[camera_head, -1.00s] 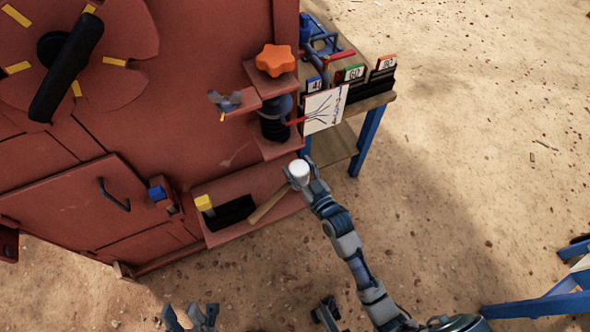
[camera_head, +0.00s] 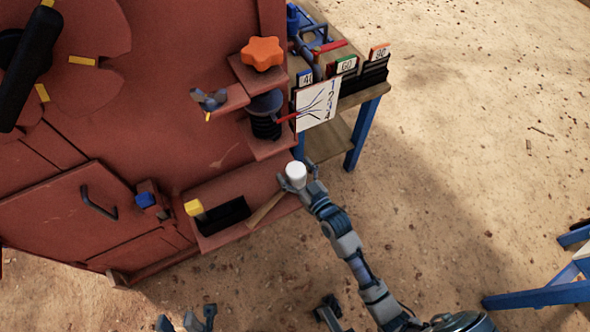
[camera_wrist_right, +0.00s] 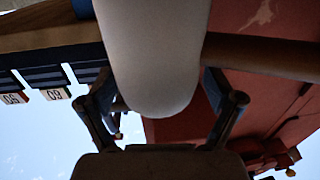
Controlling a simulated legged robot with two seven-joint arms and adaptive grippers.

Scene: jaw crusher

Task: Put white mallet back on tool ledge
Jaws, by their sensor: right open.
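The white mallet (camera_head: 296,171) has a white cylindrical head and a wooden handle. Its handle slants down-left across the right end of the red tool ledge (camera_head: 262,183); whether it touches the ledge is unclear. My right gripper (camera_head: 298,178) is at the mallet head, with open fingers on either side of it. In the right wrist view the white head (camera_wrist_right: 155,60) fills the space between the fingers, with the handle running right. My left gripper (camera_head: 185,321) is low in the head view, empty, its fingers apart and partly cut off by the frame edge.
A yellow-and-black tool (camera_head: 225,213) lies on the ledge left of the mallet. An orange knob (camera_head: 262,53) and a black spring-like part (camera_head: 265,120) sit above on the red crusher (camera_head: 150,110). A blue-legged table (camera_head: 362,135) stands behind right. Sandy ground is open at right.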

